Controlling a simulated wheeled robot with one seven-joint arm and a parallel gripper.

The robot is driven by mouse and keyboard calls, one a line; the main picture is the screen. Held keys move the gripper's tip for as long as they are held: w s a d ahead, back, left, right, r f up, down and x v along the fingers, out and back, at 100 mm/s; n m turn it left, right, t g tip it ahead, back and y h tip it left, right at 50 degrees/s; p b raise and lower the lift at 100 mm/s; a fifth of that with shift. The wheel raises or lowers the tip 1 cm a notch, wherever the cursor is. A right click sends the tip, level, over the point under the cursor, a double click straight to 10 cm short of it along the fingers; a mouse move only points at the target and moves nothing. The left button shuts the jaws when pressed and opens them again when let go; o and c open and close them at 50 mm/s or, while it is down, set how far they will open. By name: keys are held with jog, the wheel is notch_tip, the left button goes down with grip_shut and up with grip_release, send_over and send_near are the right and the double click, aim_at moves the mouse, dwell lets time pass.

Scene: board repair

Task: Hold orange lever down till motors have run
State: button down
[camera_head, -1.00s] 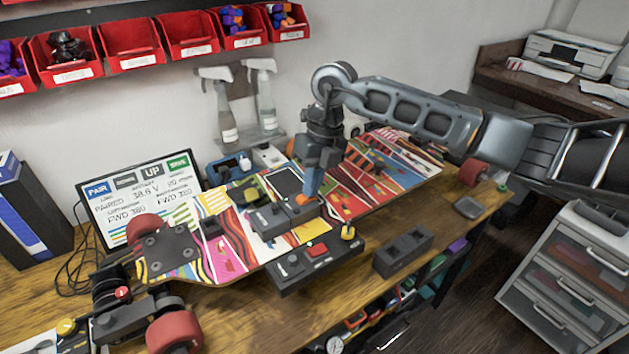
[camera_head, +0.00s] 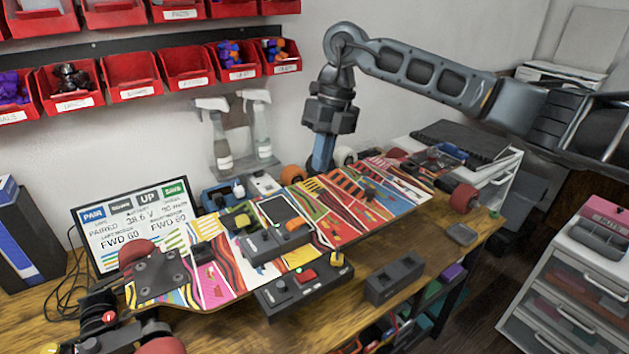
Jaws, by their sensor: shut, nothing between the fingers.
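The orange lever (camera_head: 296,224) sits on a dark box (camera_head: 277,243) on the colourful skateboard deck (camera_head: 335,235). My gripper (camera_head: 321,165) points down, shut and empty. It is raised behind the lever in the picture, clear of it, and its tips appear over or behind the deck's far edge. Whether the wheels turn cannot be told.
A dark control box with a red switch (camera_head: 306,275) and a yellow-tipped stick (camera_head: 337,258) lies in front of the deck.

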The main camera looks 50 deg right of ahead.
jog(key=shift+v, duration=0.85)
jog(key=shift+d, duration=0.15)
dwell(0.6)
